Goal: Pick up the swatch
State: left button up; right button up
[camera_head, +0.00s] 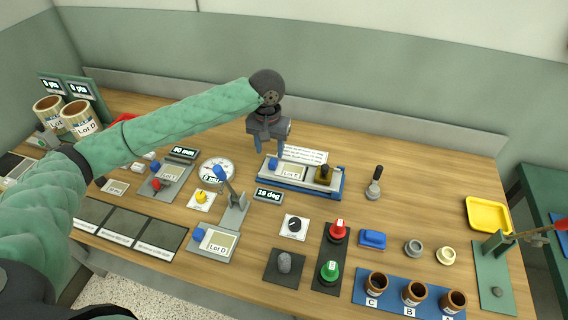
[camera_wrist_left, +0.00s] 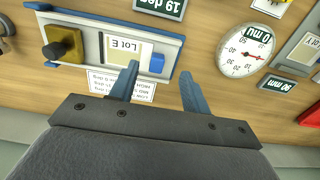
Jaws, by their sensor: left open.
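A swatch labelled Lot E (camera_head: 292,173) with a blue grip block (camera_head: 272,164) at its left end lies in a white and blue fixture (camera_head: 300,187) in mid-table. In the left wrist view the same swatch (camera_wrist_left: 125,50) shows upside down, with its blue block (camera_wrist_left: 157,63). My left gripper (camera_head: 268,150) is open and empty above the fixture, near the blue block. In the left wrist view its two blue fingers (camera_wrist_left: 159,78) appear on either side of the block, apart from it. Another swatch labelled Lot D (camera_head: 218,242) with a blue block lies nearer the front. My right gripper is not in view.

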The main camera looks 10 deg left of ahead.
aim_at(272, 164)
pick_arm(q)
jog(key=shift+s+f+p, duration=0.15)
jog(key=shift+f+p, duration=0.3)
jog(key=shift+f, duration=0.3)
jog(key=shift+w+f, duration=0.35)
jog(key=shift+f, duration=0.3)
jog(key=f+p, duration=0.2)
jog(key=f, duration=0.1)
jog(key=shift+w+f+p, duration=0.2)
jog(key=shift+f+p, duration=0.1)
jog(key=shift+p, duration=0.05)
jog(key=shift+f, duration=0.6)
jog(key=c, duration=0.9)
grip_shut()
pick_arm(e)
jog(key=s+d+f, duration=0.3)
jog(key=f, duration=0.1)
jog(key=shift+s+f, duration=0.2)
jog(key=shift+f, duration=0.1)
